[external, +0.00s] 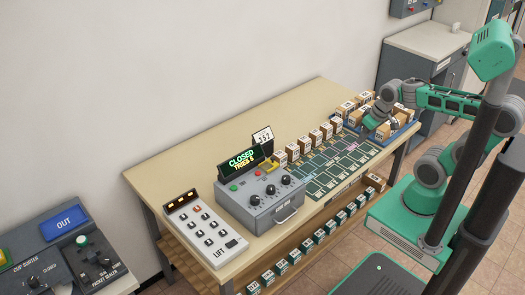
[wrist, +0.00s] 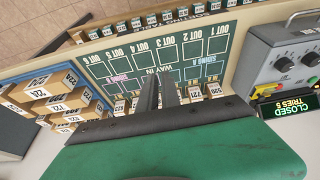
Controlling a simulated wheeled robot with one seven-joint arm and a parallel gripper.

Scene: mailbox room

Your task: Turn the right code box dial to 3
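The grey code box (external: 262,205) stands on the table with a row of three black dials on its sloped top. The right dial (external: 286,180) is the one nearest the sorting mat; its pointer setting is too small to read. A green display (external: 241,158) above reads CLOSED and TRIES 5. In the wrist view, part of the code box (wrist: 277,45) shows at the right edge, with the right dial (wrist: 284,64) in sight. My gripper (external: 369,129) is at the far end of the table, well away from the box. Its dark fingers (wrist: 160,80) are together and empty.
A green sorting mat (external: 325,170) lies between the code box and my gripper, with several small boxes (external: 303,142) lined along its back. A blue tray of cartons (external: 400,128) is beside my gripper. A LIFT panel (external: 205,228) stands left of the code box.

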